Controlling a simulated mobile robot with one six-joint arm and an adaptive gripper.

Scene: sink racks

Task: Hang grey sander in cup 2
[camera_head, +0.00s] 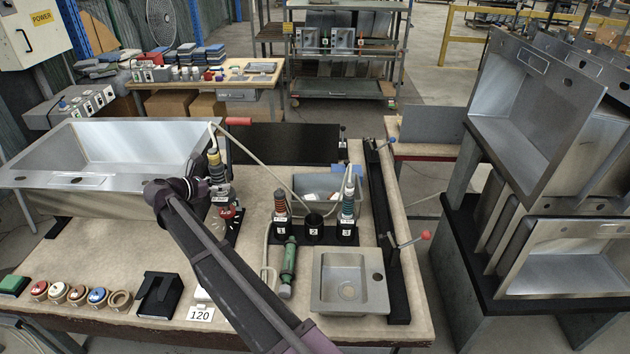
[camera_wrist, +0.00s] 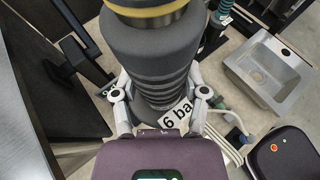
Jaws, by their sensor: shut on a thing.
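My gripper (camera_wrist: 158,98) is shut on the grey sander (camera_wrist: 155,55), which has a ribbed dark grey body and a yellow ring. In the head view the grey sander (camera_head: 216,166) is held upright above the table, left of the cups, with its lower part partly hidden by my gripper (camera_head: 213,190). Cup 2 (camera_head: 313,233) is a black cup with an empty, open top. Cup 1 (camera_head: 282,233), on its left, holds a red-ribbed sander (camera_head: 280,201). Cup 3 (camera_head: 347,233), on its right, holds a teal-ribbed sander (camera_head: 348,201).
A green tool (camera_head: 289,262) lies in front of cup 1. A small sink (camera_head: 322,290) lies in front of cups 2 and 3, and a grey bin (camera_head: 327,186) stands behind them. A large sink (camera_head: 130,140) is at left. A black clamp rail (camera_head: 391,250) runs along the right.

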